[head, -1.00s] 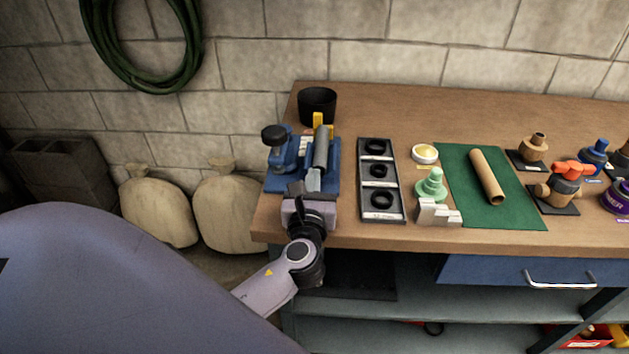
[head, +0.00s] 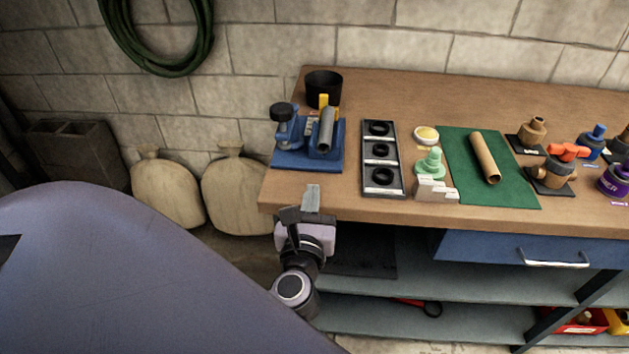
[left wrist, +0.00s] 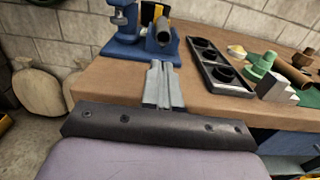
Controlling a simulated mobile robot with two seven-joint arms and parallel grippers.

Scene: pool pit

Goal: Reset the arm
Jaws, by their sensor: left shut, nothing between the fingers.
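My left gripper (head: 312,197) is at the front left edge of the wooden workbench (head: 340,205), its fingers closed together with nothing between them. In the left wrist view its fingers (left wrist: 160,68) point toward the blue vise (left wrist: 125,45), apart from it. The blue vise (head: 290,155) stands at the bench's left end and bears a grey pipe (head: 326,130) with a yellow piece (head: 325,101) beside it. My right gripper is not in either view.
A black tray with rings (head: 371,190), a green mat (head: 455,165) with a tan tube (head: 484,157), a pale green fitting (head: 431,163) and white stepped block (head: 436,190) lie right of the vise. Sacks (head: 237,195) stand left of the bench. Shelves (head: 460,281) are below.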

